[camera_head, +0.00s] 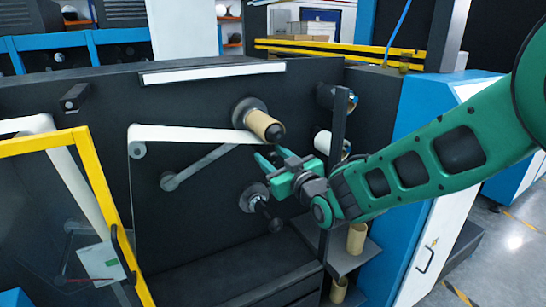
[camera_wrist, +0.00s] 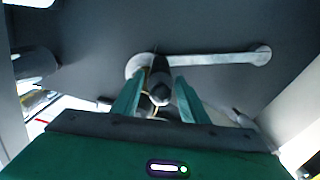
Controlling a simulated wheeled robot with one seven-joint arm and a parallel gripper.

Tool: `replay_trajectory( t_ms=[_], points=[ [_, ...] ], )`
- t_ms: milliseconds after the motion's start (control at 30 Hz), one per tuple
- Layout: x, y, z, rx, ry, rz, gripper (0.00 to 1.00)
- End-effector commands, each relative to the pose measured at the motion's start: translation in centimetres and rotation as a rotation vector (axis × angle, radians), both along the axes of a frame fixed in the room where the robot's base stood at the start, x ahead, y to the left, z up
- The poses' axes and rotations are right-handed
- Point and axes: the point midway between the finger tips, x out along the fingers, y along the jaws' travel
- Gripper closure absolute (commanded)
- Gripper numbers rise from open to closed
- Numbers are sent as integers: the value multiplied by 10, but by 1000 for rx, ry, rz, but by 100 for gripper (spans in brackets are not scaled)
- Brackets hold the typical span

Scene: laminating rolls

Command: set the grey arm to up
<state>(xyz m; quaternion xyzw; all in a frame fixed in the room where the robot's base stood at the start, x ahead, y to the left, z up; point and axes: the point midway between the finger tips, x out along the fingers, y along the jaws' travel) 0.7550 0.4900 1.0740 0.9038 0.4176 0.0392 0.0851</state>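The grey arm (camera_head: 200,166) is a slim bar on the dark machine face. In the head view it slopes up to the right from its round left end, and its right end is hidden near the tan roll and my gripper. In the wrist view the grey arm (camera_wrist: 215,60) runs across the top, with a dark knob (camera_wrist: 160,80) near its left end. My gripper (camera_head: 269,156) is in front of the panel, just below the tan roll. In the wrist view my gripper (camera_wrist: 158,92) is open, its fingers on either side of the knob, with a gap visible at the right.
A tan roll (camera_head: 262,124) on a spindle sticks out just above my gripper. Another spindle with a black handle (camera_head: 268,212) is below it. A white web (camera_head: 190,135) crosses to the left. A dark upright post (camera_head: 338,145) stands right, and a yellow-framed door (camera_head: 100,190) is open at left.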

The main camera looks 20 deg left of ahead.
Motion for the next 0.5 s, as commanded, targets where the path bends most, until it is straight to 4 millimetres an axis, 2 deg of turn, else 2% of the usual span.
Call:
replay_trajectory(
  t_ms=[300,500],
  points=[
    [-37,-46,0,1,2,-1,60],
    [-54,-67,0,2,1,-1,60]
  ],
)
